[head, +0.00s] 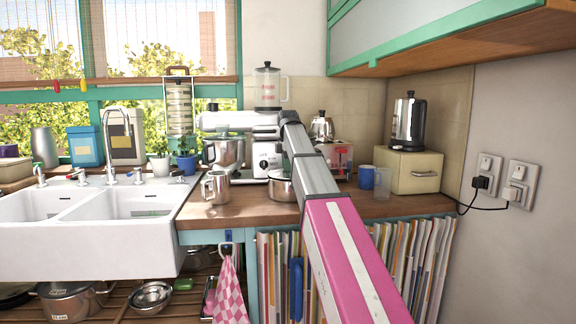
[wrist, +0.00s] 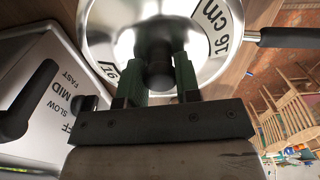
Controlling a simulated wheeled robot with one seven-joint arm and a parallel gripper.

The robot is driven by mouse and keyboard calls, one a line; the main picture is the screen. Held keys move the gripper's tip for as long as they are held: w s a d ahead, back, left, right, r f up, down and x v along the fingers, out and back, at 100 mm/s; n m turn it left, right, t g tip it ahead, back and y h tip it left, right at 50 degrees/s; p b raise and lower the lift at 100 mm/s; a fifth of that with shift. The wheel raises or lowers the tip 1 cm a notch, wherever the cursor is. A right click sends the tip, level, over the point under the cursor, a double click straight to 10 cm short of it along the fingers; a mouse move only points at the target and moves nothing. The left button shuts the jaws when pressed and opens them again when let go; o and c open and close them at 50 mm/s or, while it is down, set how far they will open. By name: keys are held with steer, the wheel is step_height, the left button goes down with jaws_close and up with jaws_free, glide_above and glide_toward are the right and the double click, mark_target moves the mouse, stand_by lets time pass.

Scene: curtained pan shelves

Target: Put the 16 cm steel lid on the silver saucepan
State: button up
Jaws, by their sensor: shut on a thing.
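In the wrist view, the steel lid (wrist: 207,62) carries a printed "16 cm" band near its rim. My gripper (wrist: 158,75) is shut on the lid's dark knob, with its green finger pads on both sides. A black handle (wrist: 288,38) sticks out to the right from beside the lid. The silver saucepan (head: 281,188) stands on the wooden counter in the head view, partly hidden by my arm. The lid covers the pan in the wrist view, and I cannot tell whether it touches the rim. My gripper is hidden behind my arm in the head view.
A white stand mixer (head: 262,155) stands close behind the pan; its speed panel (wrist: 50,95) is near my gripper. A steel mug (head: 215,187) is to the left. A blue cup (head: 366,177) and a cream bread box (head: 410,170) are to the right.

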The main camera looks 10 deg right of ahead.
steer(key=shift+f, duration=0.4)
steer(key=o, duration=1.1)
